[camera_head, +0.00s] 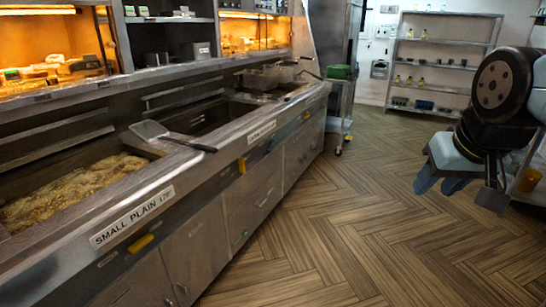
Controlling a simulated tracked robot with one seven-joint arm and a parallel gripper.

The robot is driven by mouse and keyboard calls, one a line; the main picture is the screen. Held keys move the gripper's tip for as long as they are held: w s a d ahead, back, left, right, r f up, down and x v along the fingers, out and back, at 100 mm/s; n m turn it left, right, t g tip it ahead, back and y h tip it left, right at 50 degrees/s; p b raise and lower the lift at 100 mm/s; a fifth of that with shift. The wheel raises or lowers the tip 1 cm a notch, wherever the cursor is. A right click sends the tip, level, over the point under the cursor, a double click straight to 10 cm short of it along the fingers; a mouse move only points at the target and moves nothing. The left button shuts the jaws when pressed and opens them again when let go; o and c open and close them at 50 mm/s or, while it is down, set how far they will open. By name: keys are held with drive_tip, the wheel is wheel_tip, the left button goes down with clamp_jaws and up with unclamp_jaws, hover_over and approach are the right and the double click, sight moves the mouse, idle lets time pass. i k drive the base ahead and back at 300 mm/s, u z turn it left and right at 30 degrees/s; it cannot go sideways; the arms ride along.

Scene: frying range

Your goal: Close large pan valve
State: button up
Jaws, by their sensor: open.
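The frying range (190,205) runs along the left side, with labels on its front edge. A second label (262,132) farther along is too small to read surely. A yellow handle (140,244) sits on the front below the nearest label, and another yellow handle (242,165) is farther along. I cannot tell which of these is the large pan valve. My gripper (463,188) hangs at the right over the floor, open and empty, well apart from the range.
A fryer basket (268,78) stands farther back. A trolley with a green box (341,72) is beyond the range end. Shelves (445,66) stand at the back. The wooden floor (330,225) between is clear.

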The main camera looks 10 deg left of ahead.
sight(241, 165)
drive_tip(key=z, duration=0.05)
drive_tip(key=i, duration=1.2)
drive_tip(key=u, duration=0.7)
drive_tip(key=i, duration=0.5)
drive_tip(key=u, duration=0.3)
drive_tip(key=k, duration=0.9)
drive_tip(key=u, duration=0.2)
drive_tip(key=i, duration=0.9)
drive_tip(key=z, duration=0.1)
